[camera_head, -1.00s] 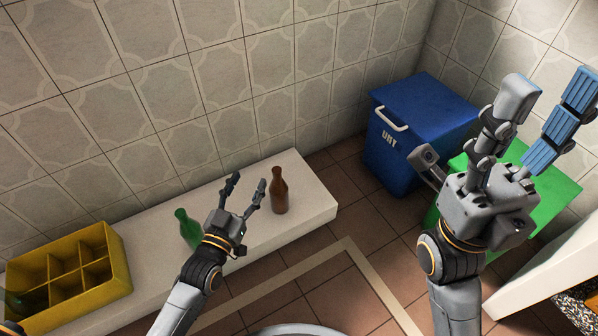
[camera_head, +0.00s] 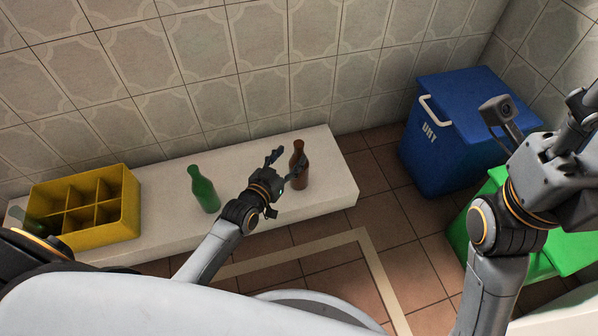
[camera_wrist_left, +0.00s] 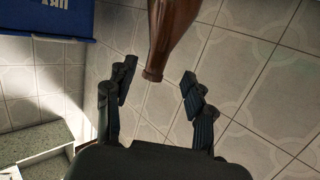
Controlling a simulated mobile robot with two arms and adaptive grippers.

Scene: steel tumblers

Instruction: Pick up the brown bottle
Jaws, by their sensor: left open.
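The brown bottle (camera_head: 301,172) stands upright on the white bench near its right end. My left gripper (camera_head: 283,161) is open, with its fingers close to the bottle's left side in the head view. In the left wrist view the brown bottle (camera_wrist_left: 173,35) shows neck down, its mouth near the gap between the open fingers of my left gripper (camera_wrist_left: 158,85). I cannot tell whether they touch it. My right gripper (camera_head: 545,150) is at the right edge, partly cut off, away from the bottle.
A yellow crate (camera_head: 125,207) with compartments holds a green bottle at far left. A blue bin (camera_head: 440,155) and a green bin (camera_head: 460,240) stand to the right. A tiled wall backs the bench.

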